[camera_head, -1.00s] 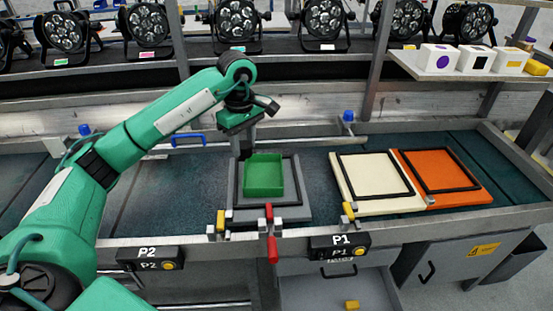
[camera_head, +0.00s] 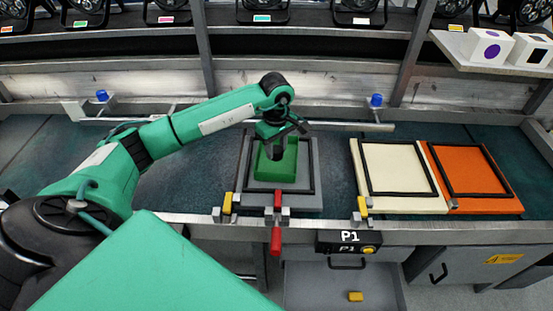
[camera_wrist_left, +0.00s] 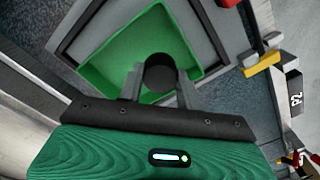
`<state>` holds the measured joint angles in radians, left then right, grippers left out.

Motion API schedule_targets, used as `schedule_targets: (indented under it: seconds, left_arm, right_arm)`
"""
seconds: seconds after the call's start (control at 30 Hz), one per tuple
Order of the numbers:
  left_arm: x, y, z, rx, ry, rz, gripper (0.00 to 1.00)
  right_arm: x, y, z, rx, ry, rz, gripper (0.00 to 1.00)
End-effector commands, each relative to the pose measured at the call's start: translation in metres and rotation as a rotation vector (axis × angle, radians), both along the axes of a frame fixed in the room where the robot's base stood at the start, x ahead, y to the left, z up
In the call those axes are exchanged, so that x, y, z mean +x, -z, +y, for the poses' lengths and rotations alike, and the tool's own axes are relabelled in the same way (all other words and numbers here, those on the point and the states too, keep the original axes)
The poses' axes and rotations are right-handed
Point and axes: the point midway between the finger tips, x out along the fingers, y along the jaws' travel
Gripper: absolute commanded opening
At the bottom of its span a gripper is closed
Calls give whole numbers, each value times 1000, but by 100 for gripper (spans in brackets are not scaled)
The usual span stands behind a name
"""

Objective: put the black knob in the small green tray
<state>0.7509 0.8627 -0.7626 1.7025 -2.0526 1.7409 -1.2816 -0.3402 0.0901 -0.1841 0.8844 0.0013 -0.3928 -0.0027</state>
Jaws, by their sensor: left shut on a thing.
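The small green tray (camera_head: 292,160) sits on a grey board with a black frame, partly hidden by my left gripper in the head view. My left gripper (camera_head: 277,154) is over the tray, pointing down. In the left wrist view, the gripper (camera_wrist_left: 160,84) is shut on the black knob (camera_wrist_left: 159,73), a dark round piece held between both fingers. The knob appears over the inside of the green tray (camera_wrist_left: 118,60); its exact height above the tray floor is hard to tell. My right gripper is not in view.
A red-handled clamp (camera_head: 276,238) and yellow-tipped clamps (camera_head: 228,204) stand at the board's front edge. A cream board (camera_head: 397,205) and an orange board (camera_head: 487,205) lie to the right. A rail (camera_head: 340,126) runs behind the tray.

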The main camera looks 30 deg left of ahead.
Motion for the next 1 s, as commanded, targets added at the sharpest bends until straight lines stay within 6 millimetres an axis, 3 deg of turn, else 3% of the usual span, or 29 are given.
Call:
schedule_targets:
  seconds: [0.27, 0.5, 0.9, 0.93, 1.0]
  left_arm:
    - [0, 25, 0, -1, 0, 0, 14]
    - [-1, 58, 0, 0, 0, 2, 14]
    - [0, 65, 0, 1, 1, -1, 14]
    - [0, 65, 0, 1, 1, -1, 37]
    - [0, 64, 0, 1, 1, -1, 44]
  right_arm:
    - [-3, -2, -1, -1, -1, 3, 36]
    - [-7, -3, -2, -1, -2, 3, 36]
    - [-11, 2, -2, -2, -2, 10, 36]
    - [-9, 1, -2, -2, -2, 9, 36]
    - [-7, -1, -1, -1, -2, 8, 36]
